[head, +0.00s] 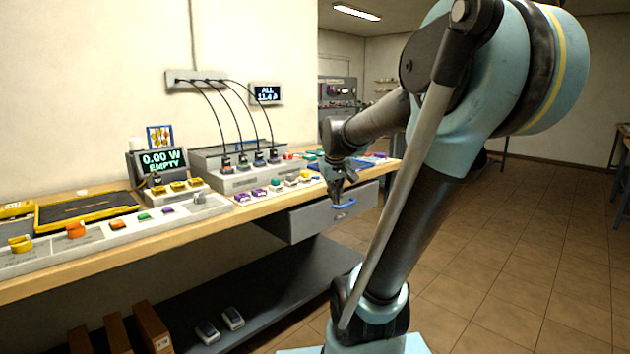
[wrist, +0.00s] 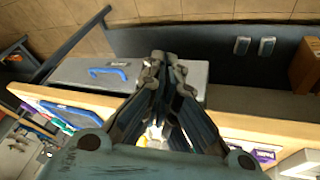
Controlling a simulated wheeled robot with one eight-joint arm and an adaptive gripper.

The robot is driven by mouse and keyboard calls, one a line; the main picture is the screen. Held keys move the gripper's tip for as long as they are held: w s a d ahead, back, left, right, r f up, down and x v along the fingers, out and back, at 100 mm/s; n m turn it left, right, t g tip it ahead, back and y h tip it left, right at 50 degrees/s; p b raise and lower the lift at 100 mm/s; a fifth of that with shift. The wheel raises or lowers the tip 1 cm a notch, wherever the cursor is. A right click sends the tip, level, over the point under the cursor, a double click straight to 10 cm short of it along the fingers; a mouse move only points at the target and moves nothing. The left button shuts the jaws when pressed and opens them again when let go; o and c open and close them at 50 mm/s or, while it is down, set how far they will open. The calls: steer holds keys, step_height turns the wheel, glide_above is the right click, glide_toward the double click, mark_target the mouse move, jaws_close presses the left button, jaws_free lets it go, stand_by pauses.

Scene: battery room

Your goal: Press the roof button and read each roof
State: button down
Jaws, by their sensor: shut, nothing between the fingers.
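I cannot tell which control is the roof button. A control strip (head: 110,238) along the bench front carries a yellow knob (head: 21,243), an orange knob (head: 76,230), and small orange, green and purple buttons. A display (head: 160,160) behind it reads "0.00 W EMPTY". A wall display (head: 265,93) reads "ALL 11.4 A". My gripper (head: 339,200) is shut and empty, pointing down at the bench's front edge, near the grey drawer (head: 312,222). In the wrist view my gripper (wrist: 163,58) shows in front of the drawer and bench edge.
Black cables run from a wall strip (head: 197,78) to a grey box (head: 240,178) on the bench. The drawer has a blue handle (head: 343,210). Small coloured blocks (head: 275,189) line the bench front. A shelf (head: 240,300) below holds two small devices. The floor (head: 520,260) at right is clear.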

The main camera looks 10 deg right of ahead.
steer(key=w+r+n+t, duration=0.1)
steer(key=w+r, duration=0.2)
steer(key=w, duration=0.6)
steer(key=w+r+n+t, duration=0.1)
steer(key=w+r, duration=0.3)
steer(key=w, duration=0.5)
step_height(320, 180, up, 2)
steer(key=n+t, duration=0.2)
glide_above(315, 177)
steer(key=w, duration=0.1)
steer(key=shift+a+r+h, duration=0.15)
steer(key=shift+a+h, duration=0.2)
steer(key=shift+h, duration=0.05)
steer(key=shift+f, duration=4.45)
steer(key=shift+f, duration=0.7)
steer(key=shift+r, duration=0.8)
